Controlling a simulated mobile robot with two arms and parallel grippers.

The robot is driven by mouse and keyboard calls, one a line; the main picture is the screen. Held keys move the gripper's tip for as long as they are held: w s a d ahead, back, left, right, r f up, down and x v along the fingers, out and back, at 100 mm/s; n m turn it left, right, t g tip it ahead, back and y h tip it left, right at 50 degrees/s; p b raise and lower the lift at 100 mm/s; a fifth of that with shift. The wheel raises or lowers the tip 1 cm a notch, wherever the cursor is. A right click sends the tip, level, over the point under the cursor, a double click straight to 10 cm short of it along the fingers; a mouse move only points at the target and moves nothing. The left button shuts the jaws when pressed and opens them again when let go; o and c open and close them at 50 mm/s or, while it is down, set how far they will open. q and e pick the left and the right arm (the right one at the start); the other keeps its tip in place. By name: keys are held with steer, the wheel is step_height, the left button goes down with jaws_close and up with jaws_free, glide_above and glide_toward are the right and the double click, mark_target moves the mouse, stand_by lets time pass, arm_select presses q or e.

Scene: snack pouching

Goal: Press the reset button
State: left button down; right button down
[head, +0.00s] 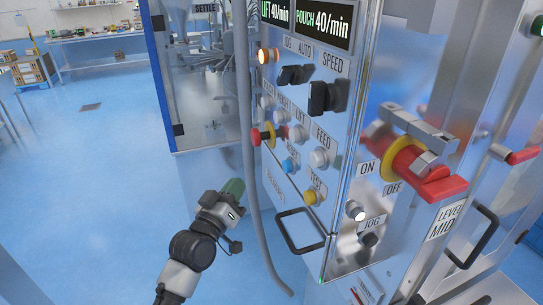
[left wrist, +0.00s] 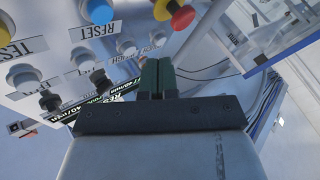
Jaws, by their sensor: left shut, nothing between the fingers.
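The reset button is the blue round button (head: 290,165) on the steel control panel, low in its rows of buttons. In the left wrist view the blue button (left wrist: 98,10) sits beside a label reading RESET, cut by the top edge. My left gripper (head: 235,187), with dark green fingers, is left of and below the blue button in the head view, apart from it. In the left wrist view its fingers (left wrist: 157,66) are together and empty, pointing at the panel to the right of the blue button. My right gripper is not in view.
A red-and-yellow emergency stop (head: 262,136) sticks out near the blue button. A yellow button (head: 311,197) is below right and a white one (head: 319,158) to the right. A grey cable (head: 246,130) hangs along the panel's left edge. A black handle (head: 299,232) protrudes below.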

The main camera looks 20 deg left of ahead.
mark_target(287, 167)
arm_select(q)
steer(key=r, duration=0.3)
steer(key=shift+s+a+t, duration=0.3)
steer(key=shift+a, duration=0.05)
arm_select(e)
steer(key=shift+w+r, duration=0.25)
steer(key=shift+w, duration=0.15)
arm_select(q)
steer(key=w+d, duration=0.5)
steer(key=d, duration=0.2)
steer(key=shift+d, duration=0.15)
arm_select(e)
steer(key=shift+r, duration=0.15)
arm_select(q)
steer(key=shift+w+d+p, duration=0.1)
steer(key=shift+w+p, duration=0.05)
steer(key=shift+p, duration=0.2)
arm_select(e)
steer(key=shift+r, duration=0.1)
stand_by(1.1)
arm_select(q)
steer(key=shift+w+d, duration=0.15)
steer(key=shift+d, duration=0.1)
